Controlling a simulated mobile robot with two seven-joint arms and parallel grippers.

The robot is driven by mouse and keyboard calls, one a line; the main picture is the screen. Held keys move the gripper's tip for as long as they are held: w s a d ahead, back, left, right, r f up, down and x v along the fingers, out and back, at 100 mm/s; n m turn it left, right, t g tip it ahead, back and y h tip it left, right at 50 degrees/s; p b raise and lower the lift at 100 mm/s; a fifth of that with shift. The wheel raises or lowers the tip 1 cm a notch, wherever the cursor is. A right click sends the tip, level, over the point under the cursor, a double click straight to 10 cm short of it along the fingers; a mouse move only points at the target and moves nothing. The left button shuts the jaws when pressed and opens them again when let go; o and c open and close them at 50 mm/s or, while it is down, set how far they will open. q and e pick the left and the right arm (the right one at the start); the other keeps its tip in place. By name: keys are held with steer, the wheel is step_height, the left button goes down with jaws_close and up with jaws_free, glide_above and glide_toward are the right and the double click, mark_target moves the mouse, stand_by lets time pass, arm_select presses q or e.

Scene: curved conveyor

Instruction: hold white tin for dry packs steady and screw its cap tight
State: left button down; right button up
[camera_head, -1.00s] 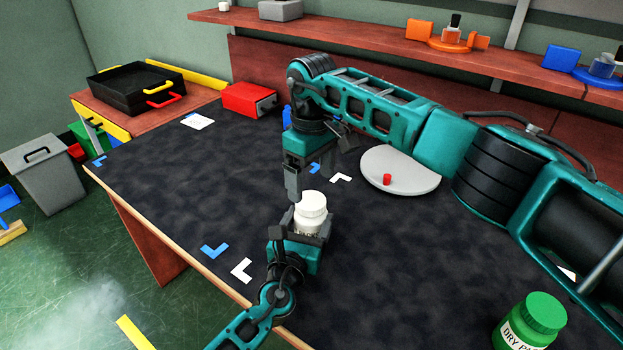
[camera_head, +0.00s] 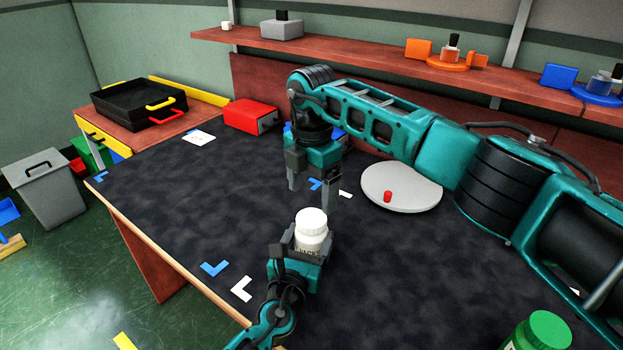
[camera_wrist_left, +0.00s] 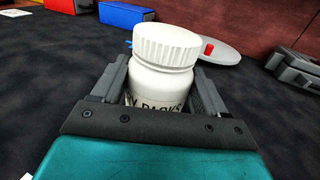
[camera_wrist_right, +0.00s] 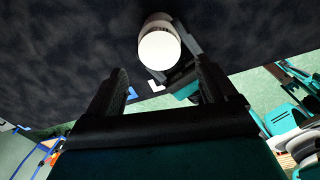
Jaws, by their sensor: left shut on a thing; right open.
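The white tin (camera_head: 311,236) with its ribbed white cap (camera_head: 312,218) stands upright over the dark table. The cap sits on the tin's neck; I cannot tell how tight it is. My left gripper (camera_head: 302,249) is shut around the tin's body, and the left wrist view shows the tin (camera_wrist_left: 160,84) between its fingers with the label partly hidden. My right gripper (camera_head: 314,195) is open and empty above and behind the tin, its fingers pointing down and apart from the cap. The right wrist view shows the cap (camera_wrist_right: 159,50) beyond the open fingers.
A grey round plate with a small red piece (camera_head: 388,196) lies right of my right gripper. A green-capped jar (camera_head: 540,332) stands at the lower right. A red box (camera_head: 251,116) is at the back. Blue and white corner marks lie on the table, whose left part is clear.

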mark_target(312, 218)
steer(key=n, duration=0.6)
steer(key=shift+r, duration=0.25)
steer(key=n, duration=0.3)
steer(key=shift+r+n, duration=0.15)
steer(key=shift+n, duration=0.15)
steer(key=n, duration=0.3)
steer(key=shift+r+n, duration=0.15)
steer(key=shift+n, duration=0.25)
steer(key=n, duration=0.5)
steer(key=shift+r+n, duration=0.2)
steer(key=shift+n, duration=0.1)
steer(key=n, duration=0.5)
steer(key=shift+r+n, duration=0.2)
steer(key=shift+n, duration=0.2)
steer(key=shift+f, duration=4.05)
